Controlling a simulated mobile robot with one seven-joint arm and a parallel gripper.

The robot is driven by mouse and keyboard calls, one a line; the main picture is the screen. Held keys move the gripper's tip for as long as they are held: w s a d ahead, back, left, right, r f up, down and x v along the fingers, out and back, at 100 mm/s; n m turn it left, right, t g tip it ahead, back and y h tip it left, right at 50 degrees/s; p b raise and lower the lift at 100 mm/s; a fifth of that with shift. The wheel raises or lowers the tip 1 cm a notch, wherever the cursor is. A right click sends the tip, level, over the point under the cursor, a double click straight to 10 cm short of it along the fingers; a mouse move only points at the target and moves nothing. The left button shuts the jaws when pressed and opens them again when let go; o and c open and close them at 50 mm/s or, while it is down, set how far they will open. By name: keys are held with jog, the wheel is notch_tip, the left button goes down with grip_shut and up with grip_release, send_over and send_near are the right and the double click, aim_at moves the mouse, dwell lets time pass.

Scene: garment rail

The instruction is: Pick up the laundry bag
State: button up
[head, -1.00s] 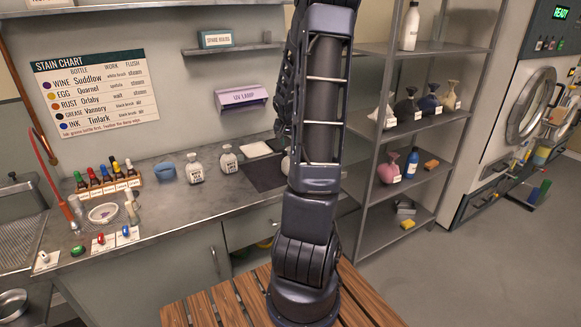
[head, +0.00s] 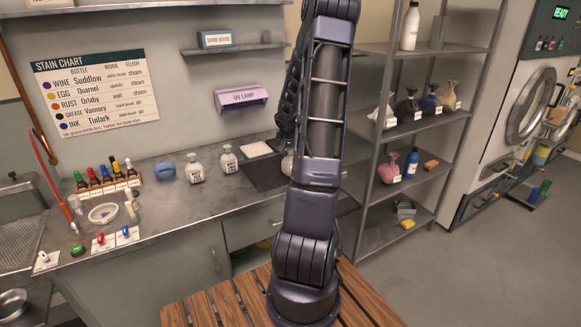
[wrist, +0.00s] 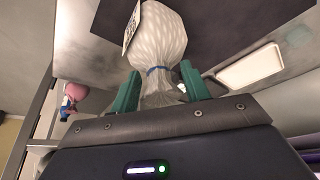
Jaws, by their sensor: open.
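A pale speckled laundry bag (wrist: 160,45) with a blue tie around its neck and a white tag is close up in the wrist view. My gripper (wrist: 155,90) is open, with one green finger on each side of the bag's gathered neck. I cannot tell whether either finger touches it. In the head view my arm covers most of this bag; a pale sliver (head: 287,165) shows beside the arm, at the dark mat (head: 262,173). My gripper is hidden there.
Two other pale tagged bags, one (head: 195,169) and another (head: 228,159), stand left of the mat on the counter (head: 160,220). Shelves (head: 420,130) at right hold more bags and bottles.

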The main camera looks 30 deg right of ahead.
grip_shut()
dwell(0.3)
